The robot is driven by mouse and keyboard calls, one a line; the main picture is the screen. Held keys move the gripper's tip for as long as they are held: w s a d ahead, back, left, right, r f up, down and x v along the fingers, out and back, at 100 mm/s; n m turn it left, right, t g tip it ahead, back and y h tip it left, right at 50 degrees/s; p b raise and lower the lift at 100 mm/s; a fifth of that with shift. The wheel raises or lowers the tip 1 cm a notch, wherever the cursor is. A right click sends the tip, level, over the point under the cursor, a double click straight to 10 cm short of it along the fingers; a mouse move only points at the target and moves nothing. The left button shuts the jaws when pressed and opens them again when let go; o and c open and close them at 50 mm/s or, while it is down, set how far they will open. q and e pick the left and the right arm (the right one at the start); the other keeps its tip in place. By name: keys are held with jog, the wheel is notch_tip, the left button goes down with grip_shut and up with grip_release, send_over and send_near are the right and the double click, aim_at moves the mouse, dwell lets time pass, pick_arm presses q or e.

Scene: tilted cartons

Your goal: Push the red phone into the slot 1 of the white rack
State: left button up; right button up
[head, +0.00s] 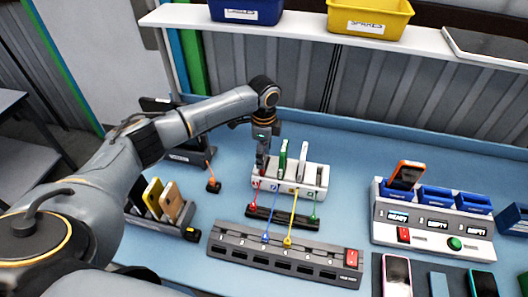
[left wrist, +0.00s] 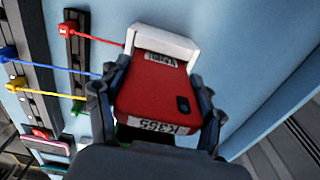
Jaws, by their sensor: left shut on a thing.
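The white rack (head: 312,180) stands on the blue table in the head view, with a green phone (head: 283,156) and a white phone (head: 303,161) upright in it. My left gripper (head: 262,168) points down at the rack's left end. In the left wrist view the red phone (left wrist: 150,88) sits between its two fingers, which are shut on the phone's side edges. The phone's far end meets the white rack (left wrist: 165,42); how deep it sits in the slot I cannot tell. The red phone is hidden in the head view. My right gripper is not in view.
A dark strip with colored plugs (head: 282,217) and a grey numbered power strip (head: 285,255) lie in front of the rack. A phone holder (head: 162,213) stands left, a white station with blue trays (head: 432,222) right. A shelf (head: 300,35) runs behind.

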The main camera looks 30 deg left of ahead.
pick_arm(q)
jog(key=shift+s+f, duration=0.1)
jog(key=shift+f, duration=0.35)
dwell(0.5)
jog(key=o, duration=1.5)
jog(key=shift+o, duration=0.6)
jog(key=shift+r, duration=0.15)
